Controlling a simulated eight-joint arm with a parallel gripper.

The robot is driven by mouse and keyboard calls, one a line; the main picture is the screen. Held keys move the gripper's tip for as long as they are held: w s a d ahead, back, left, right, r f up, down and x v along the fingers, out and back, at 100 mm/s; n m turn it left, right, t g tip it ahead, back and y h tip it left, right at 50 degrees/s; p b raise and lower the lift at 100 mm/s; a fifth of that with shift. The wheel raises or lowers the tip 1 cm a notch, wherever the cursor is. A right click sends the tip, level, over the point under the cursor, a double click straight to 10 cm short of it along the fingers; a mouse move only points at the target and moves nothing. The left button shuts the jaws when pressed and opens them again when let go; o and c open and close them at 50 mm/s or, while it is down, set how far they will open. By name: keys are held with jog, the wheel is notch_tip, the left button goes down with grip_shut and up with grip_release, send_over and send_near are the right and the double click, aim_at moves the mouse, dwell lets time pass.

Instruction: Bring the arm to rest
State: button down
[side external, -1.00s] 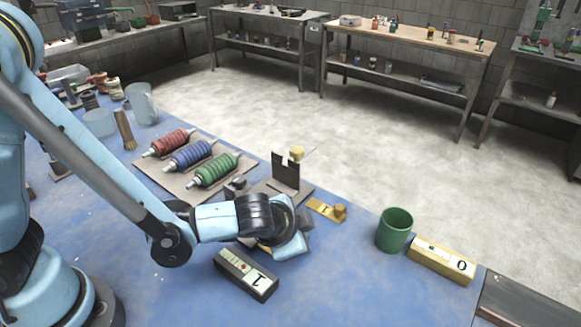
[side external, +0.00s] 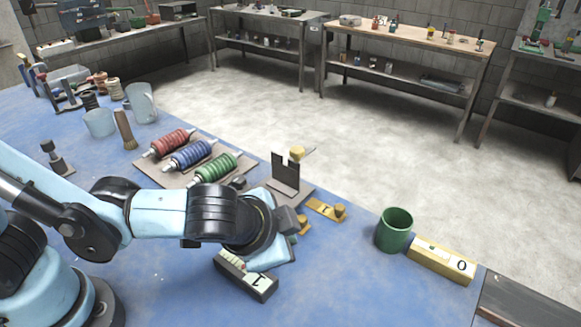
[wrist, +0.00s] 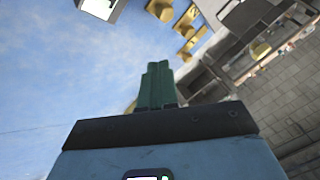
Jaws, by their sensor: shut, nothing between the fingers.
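My gripper (side external: 293,222) reaches over the blue table, above and behind the dark box marked 1 (side external: 262,284), and partly hides that box. In the wrist view its green fingers (wrist: 156,84) are pressed together with nothing between them. My arm stretches low from the left of the side view, its elbow bent near the table. The fingertips are hard to make out in the side view.
A slotted dark stand (side external: 284,178), a brass tag (side external: 325,210), a green cup (side external: 394,231) and a yellow box marked 0 (side external: 441,261) lie right of my gripper. A rack (side external: 153,180) of red, blue and green coils stands behind my arm. The front table is clear.

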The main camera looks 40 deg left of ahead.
jog(key=a+r+n, duration=0.2)
jog(key=a+n, duration=0.2)
jog(key=a, duration=0.6)
jog(key=a+r+n, duration=0.3)
jog(key=a, duration=0.7)
jog(key=shift+s+n+h, duration=0.2)
jog(key=shift+n+h, duration=0.2)
